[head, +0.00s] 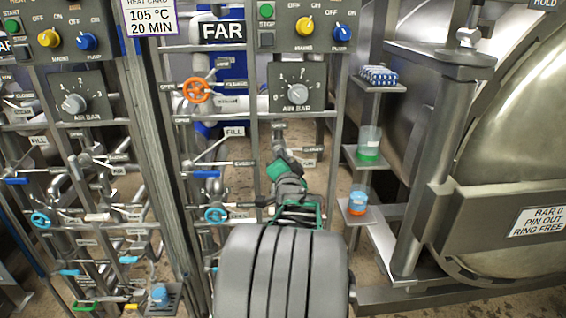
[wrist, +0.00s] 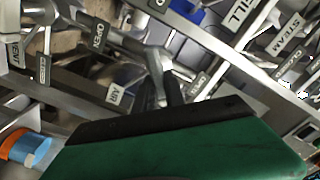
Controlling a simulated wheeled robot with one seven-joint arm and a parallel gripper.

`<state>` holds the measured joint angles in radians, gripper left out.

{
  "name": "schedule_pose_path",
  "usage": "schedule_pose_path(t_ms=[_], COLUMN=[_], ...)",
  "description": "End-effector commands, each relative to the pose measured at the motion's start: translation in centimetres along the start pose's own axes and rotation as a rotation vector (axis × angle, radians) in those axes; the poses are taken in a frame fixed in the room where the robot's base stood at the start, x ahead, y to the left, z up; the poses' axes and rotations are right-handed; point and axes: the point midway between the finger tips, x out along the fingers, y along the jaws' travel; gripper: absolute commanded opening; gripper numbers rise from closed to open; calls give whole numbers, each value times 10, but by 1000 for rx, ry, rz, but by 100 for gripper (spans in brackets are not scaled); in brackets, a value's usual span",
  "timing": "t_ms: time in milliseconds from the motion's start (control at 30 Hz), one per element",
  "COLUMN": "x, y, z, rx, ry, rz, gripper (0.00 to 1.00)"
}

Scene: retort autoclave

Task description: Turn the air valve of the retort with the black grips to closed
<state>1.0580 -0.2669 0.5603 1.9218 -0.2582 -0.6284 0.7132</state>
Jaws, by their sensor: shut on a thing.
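My gripper (head: 279,158) reaches up to the pipework of the frame marked FAR (head: 222,30), below the right-hand AIR BAR dial (head: 297,93). In the wrist view its green and black jaw (wrist: 165,125) fills the bottom. A short dark grip (wrist: 173,90) runs down into the jaws, which are shut on it. It joins a grey metal valve part (wrist: 155,62) beside an AIR label (wrist: 116,94). An OPEN plate (wrist: 96,40) is to the left and a partly hidden closed plate (wrist: 199,86) to the right. The lever's exact angle is unclear, and my gripper hides the valve in the head view.
An orange handwheel (head: 197,90), a blue-gripped lever (head: 206,174) and a cyan handwheel (head: 215,215) are on the left of this frame. The steel retort door (head: 520,130) is farther right.

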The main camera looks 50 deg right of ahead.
Motion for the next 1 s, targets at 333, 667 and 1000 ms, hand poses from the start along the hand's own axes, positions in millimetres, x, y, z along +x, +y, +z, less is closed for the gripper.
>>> schedule_pose_path(t_ms=[333, 667, 1000], x=[0, 0, 0], y=[5, 7, 8], z=[1, 2, 2], rx=[325, 578, 703], ry=[2, 1, 1], rz=[-1, 0, 0], gripper=[0, 0, 0])
